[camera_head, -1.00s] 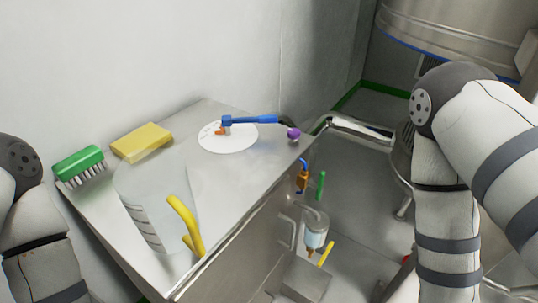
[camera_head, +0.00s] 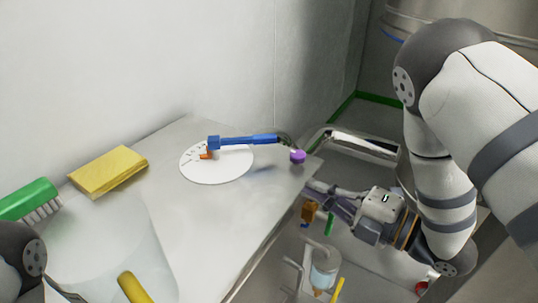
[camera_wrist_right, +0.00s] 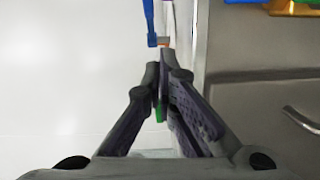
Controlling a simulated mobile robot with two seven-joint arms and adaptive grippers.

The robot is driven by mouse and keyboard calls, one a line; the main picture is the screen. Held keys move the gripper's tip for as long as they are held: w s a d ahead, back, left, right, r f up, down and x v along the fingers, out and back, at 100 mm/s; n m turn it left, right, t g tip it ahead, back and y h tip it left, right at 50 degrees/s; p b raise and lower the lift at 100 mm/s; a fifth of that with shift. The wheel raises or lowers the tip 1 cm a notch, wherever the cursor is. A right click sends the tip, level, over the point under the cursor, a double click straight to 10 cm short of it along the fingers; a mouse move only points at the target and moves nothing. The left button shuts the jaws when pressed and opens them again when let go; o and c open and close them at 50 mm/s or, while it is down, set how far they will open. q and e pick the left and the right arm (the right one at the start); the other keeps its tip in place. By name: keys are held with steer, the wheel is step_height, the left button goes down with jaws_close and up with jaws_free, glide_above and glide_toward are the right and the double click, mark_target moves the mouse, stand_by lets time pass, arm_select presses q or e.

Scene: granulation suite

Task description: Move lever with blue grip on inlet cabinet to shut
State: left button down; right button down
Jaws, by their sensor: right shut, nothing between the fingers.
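The lever with the blue grip (camera_head: 245,141) lies over a white round dial (camera_head: 215,166) on the steel top of the inlet cabinet (camera_head: 190,215). A small orange piece shows under its left end, over the dial. A purple knob (camera_head: 298,157) is by its right end, near the cabinet edge. My right gripper (camera_head: 313,188) is shut and empty, just beyond the right edge and below the purple knob, apart from the blue grip. In the right wrist view its fingers (camera_wrist_right: 166,72) are together, with a blue bar (camera_wrist_right: 150,22) ahead. My left gripper is out of view.
A yellow sponge (camera_head: 108,171) and green brush (camera_head: 30,199) lie at the left. A clear container and yellow handle (camera_head: 133,288) stand in front. Orange and green fittings (camera_head: 330,223) and a jar (camera_head: 324,270) are beside the cabinet. The top around the dial is clear.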

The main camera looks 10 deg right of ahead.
steer(key=r, duration=0.1)
glide_toward(242, 140)
steer(key=shift+s+a+f+n+y+b, duration=0.35)
steer(key=shift+s+a+n, duration=0.1)
steer(key=shift+a, duration=0.15)
steer(key=w, duration=0.2)
steer(key=shift+w+d, duration=0.2)
steer(key=shift+w, duration=0.75)
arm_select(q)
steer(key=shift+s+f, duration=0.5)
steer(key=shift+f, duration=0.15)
arm_select(e)
steer(key=shift+d, duration=0.1)
